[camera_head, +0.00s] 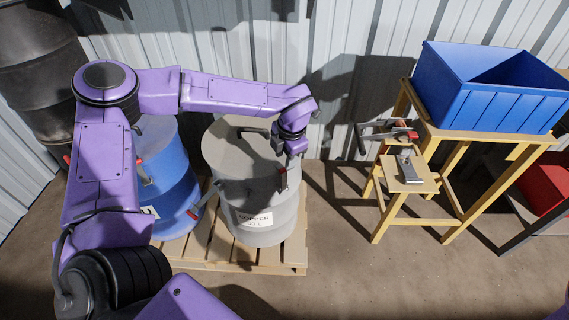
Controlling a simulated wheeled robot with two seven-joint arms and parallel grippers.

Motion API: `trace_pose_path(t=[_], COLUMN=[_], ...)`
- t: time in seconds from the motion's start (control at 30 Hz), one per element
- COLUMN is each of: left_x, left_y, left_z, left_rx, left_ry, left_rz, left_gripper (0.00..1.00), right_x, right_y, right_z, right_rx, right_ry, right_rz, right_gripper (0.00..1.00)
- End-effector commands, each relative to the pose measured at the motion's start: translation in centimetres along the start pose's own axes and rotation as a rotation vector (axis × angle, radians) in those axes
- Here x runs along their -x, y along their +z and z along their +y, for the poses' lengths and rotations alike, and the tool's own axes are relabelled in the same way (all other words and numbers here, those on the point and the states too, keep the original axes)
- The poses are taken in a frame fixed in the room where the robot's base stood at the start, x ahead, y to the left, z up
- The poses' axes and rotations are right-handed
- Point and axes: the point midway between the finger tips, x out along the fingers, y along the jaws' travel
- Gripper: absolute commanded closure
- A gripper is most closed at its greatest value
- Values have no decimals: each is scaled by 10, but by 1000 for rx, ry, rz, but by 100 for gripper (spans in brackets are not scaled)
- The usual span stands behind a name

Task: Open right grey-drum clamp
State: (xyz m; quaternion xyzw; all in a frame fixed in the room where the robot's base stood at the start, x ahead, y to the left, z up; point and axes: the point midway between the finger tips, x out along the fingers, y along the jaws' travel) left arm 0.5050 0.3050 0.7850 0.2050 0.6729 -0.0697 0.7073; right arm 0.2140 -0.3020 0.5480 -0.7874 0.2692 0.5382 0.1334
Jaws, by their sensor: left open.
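The grey drum (262,217) stands upright on a wooden pallet, with a white "COPPER" label on its front. A small clamp with a red tip (283,175) sits on the right side of its upper wall. My left gripper (291,152) is open over the right part of the drum's lid, just above this clamp. I cannot tell whether it touches the clamp. My right gripper is not in view.
A blue drum (176,190) with red-tipped clamps stands close left on the same pallet (295,256). A dark drum (40,70) is behind. At right, a yellow wooden stand (450,133) carries a blue bin (490,105). The floor between pallet and stand is clear.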

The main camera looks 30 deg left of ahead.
Motion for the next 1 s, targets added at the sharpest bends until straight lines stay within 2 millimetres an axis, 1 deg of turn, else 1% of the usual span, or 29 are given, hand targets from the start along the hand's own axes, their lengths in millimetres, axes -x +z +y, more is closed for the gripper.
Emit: trace_pose_path(t=[0.03, 0.1, 0.2, 0.33, 0.57, 0.6, 0.7, 1.0], left_x=[-14, -28, -42, -49, -50, -50, -50, -50], left_y=[0, 0, 0, -1, -1, -1, -1, -1], left_z=[0, 0, 1, 2, 2, 2, 2, 2], left_rx=[-1, -1, -1, 2, 1, 1, 1, 5], left_ry=[-1, 0, 1, 1, 2, 2, 2, 15], left_rz=[5, 5, 4, 3, 3, 3, 3, 4], left_gripper=[58, 58, 58, 58, 58, 71, 100, 100], right_x=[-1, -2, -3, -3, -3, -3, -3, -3], right_y=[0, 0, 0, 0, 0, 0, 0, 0], right_z=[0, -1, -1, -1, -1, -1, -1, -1], right_rx=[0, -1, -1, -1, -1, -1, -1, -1], right_ry=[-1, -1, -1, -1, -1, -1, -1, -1], right_rz=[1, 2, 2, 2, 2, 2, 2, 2], right_gripper=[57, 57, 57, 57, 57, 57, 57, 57])
